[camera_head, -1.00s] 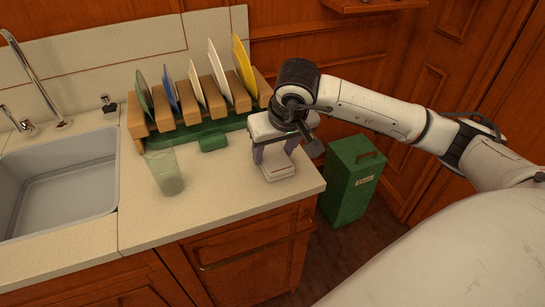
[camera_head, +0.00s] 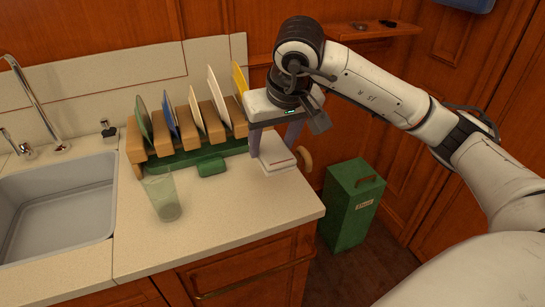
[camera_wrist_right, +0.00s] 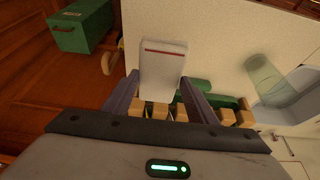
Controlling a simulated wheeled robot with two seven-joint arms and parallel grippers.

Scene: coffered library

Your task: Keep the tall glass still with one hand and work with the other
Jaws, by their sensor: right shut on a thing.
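The tall glass (camera_head: 162,196), pale green and see-through, stands on the counter between the sink and the rack's front. It also shows in the right wrist view (camera_wrist_right: 265,75), with no gripper on it. My right gripper (camera_head: 275,146) is shut on a white block (camera_head: 278,164) with a thin red stripe. In the right wrist view the white block (camera_wrist_right: 163,72) sits at the ends of the two fingers. It appears held above the counter's back right part. My left gripper is not in view.
A wooden rack (camera_head: 137,148) on a green base holds several coloured plates behind the glass. A sink (camera_head: 55,205) lies at left. A green bin (camera_head: 350,205) stands on the floor past the counter's right edge. The front counter (camera_head: 225,222) is clear.

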